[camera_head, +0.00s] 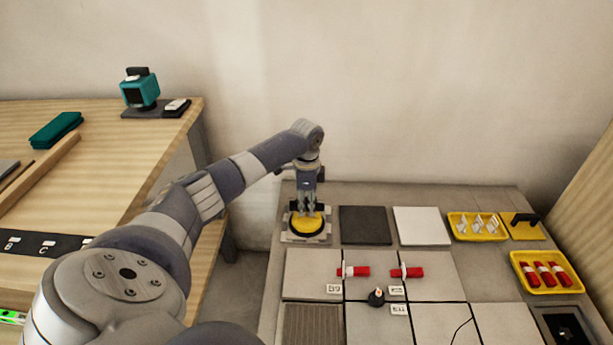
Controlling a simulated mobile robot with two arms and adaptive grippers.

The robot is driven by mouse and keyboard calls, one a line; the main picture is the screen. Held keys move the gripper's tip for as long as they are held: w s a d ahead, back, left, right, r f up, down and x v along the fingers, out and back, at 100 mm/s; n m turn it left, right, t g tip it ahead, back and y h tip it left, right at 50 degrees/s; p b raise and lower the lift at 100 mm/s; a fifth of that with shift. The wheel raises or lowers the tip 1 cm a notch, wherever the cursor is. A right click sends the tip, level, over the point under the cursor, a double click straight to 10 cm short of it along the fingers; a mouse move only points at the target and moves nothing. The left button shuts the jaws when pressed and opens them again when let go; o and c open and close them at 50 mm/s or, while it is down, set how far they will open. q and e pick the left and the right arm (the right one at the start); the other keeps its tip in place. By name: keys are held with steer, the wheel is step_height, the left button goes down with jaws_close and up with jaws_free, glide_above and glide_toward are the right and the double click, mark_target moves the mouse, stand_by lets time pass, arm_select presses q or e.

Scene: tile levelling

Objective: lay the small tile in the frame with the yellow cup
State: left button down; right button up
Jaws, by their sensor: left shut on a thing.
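My left gripper (307,209) points down at the back left of the grey table. It is shut on the top of the yellow cup (308,226), a round yellow suction cup. The cup sits low over a light grey square piece (291,237) with raised corners; I cannot tell whether it touches it. A dark square tile (365,226) and a white square tile (422,227) lie to the right of the cup. I cannot tell which piece is the small tile or which is the frame. My right gripper is not in view.
Large grey tiles (313,268) fill the front, with red clips (355,271) and (408,272) at their joints and a dark knob (376,298). Yellow trays (460,236) and (574,289) stand at the right. A wooden bench (110,170) is at the left.

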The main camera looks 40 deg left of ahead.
arm_select(q)
steer(key=c, duration=1.4)
jaws_free()
steer(key=shift+f, duration=0.1)
step_height(320, 180, up, 12)
steer(key=shift+r, duration=0.1)
